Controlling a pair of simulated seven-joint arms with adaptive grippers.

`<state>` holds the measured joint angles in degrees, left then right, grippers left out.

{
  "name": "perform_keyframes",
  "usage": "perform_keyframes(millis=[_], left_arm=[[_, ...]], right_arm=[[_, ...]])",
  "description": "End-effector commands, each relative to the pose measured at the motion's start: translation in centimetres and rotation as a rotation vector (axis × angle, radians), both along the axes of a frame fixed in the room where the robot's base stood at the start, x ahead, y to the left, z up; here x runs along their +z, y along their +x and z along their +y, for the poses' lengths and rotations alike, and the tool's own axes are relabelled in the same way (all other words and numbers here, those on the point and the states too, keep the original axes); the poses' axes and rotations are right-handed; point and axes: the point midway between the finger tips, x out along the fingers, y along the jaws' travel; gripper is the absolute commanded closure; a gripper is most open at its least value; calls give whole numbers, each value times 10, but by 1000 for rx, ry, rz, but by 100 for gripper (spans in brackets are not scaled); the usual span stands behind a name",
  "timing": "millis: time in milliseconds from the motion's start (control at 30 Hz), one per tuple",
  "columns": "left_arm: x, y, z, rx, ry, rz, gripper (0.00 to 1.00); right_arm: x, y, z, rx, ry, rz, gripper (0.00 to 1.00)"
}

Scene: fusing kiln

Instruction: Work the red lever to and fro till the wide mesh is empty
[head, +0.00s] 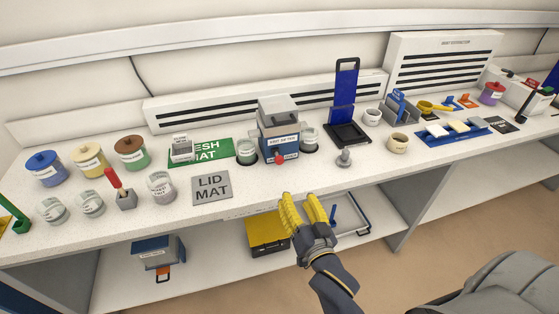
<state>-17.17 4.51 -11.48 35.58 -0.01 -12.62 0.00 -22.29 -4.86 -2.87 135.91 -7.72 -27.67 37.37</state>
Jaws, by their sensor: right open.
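The red lever shows as a red knob (280,159) low on the front of a blue and grey shaker machine (278,135). A grey box-like part (278,107) sits on top of the machine; I cannot see into it. A small grey mesh box (181,149) stands on the green mesh mat (222,146); its label is too small to read, so I cannot tell which one is the wide mesh. My right gripper (305,207) has yellow fingers, is open and empty, and is in front of the bench edge, below and apart from the red knob. My left gripper is out of view.
Glass jars flank the machine, one at its left (246,151) and one at its right (309,138). A grey lid mat (212,187) lies bare in front. A small grey knobbed piece (344,158) stands to the right. Lidded jars and a red-handled tool (113,178) are at left.

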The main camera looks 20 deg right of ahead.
Motion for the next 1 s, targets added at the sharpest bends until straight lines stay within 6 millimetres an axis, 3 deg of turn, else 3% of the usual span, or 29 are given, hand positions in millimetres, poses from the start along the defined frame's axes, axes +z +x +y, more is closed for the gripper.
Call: perform_keyframes(millis=[267,1000], left_arm=[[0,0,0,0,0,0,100],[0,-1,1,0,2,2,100]], right_arm=[[1,32,-3,0,1,-3,53],[1,148,-13,1,1,-1,53]])
